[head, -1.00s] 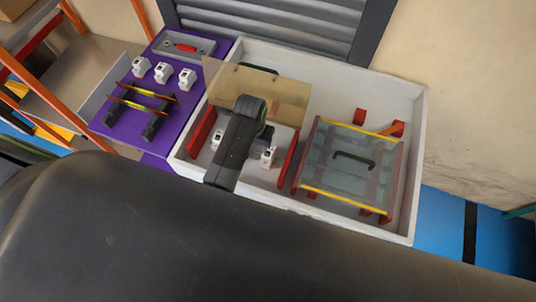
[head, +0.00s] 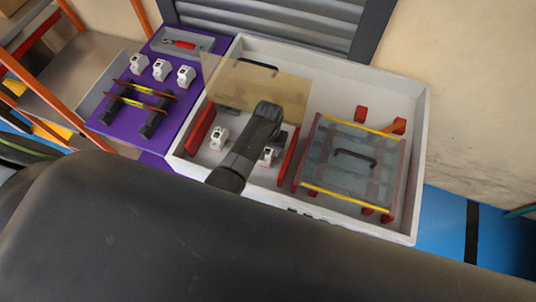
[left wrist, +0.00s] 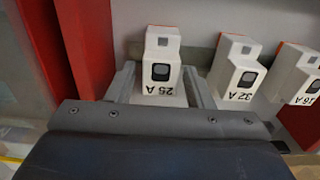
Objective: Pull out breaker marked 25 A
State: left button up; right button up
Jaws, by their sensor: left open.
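The breaker marked 25 A (left wrist: 162,65) is a white block with a dark switch, upright in the left wrist view, its label upside down. My left gripper (left wrist: 158,77) is open, with a grey finger on each side of this breaker; I cannot tell whether they touch it. Breakers marked 32 A (left wrist: 238,72) and 16 A (left wrist: 298,74) stand to its right. In the head view, white breakers show left (head: 219,138) and right (head: 268,155) of my arm, labels unreadable. My arm hides the left fingertips there. My right gripper is not in view.
Red walls (head: 201,128) flank the breakers inside a white tray (head: 420,130). A raised clear tan cover (head: 245,80) stands behind them. A clear cover with yellow edges (head: 335,180) is at the right. A purple board (head: 112,128) with several white breakers lies left.

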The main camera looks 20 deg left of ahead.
pick_arm(q)
jog(key=shift+f, duration=0.3)
jog(key=shift+r, duration=0.1)
dwell(0.3)
jog(key=shift+p, duration=0.3)
jog(key=c, duration=0.9)
